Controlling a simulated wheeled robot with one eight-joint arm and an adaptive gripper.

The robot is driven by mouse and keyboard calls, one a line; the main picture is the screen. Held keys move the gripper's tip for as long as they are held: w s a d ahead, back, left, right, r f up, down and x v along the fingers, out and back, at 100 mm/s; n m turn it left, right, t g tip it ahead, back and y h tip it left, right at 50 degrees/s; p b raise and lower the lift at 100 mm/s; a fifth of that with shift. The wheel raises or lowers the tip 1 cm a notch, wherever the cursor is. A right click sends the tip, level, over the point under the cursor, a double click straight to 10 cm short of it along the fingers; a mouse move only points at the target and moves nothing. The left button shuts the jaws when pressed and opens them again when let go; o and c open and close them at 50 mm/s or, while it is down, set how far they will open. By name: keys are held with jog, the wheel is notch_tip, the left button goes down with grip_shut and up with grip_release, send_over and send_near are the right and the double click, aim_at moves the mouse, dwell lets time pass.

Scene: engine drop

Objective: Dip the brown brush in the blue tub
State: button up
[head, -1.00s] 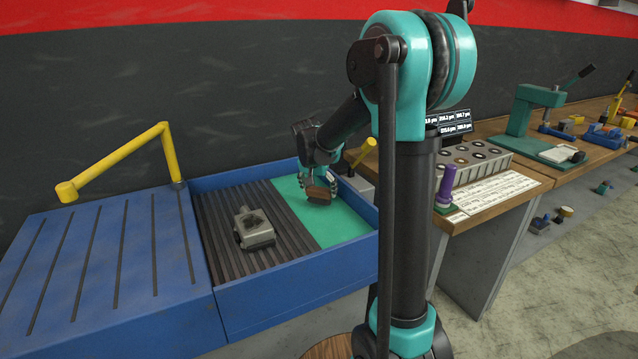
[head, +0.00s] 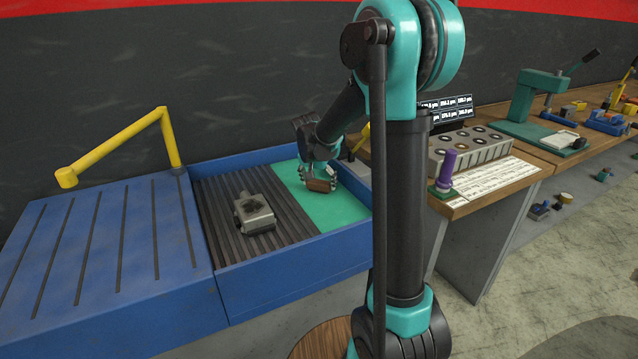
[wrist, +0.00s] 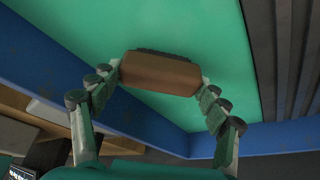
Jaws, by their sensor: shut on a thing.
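The blue tub (head: 292,284) stands left of my arm, with a bright green surface (head: 345,212) in its right part. My gripper (head: 320,178) is inside the tub's outline over the green, shut on the brown brush (head: 319,186). In the wrist view the brush (wrist: 160,75) lies crosswise between the two fingertips of my gripper (wrist: 160,82), gripped at its ends. Dark bristles show along its far edge, against the green. Whether the bristles touch the green surface I cannot tell.
A grey metal casting (head: 255,215) sits on the dark ribbed rack (head: 215,205) in the tub's left part. A blue slotted bench (head: 110,250) with a yellow arm (head: 130,135) adjoins it. A wooden workbench (head: 500,190) with a purple-handled tool (head: 447,170) is at right.

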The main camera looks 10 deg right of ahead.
jog(key=shift+r, duration=4.85)
jog(key=shift+r, duration=2.5)
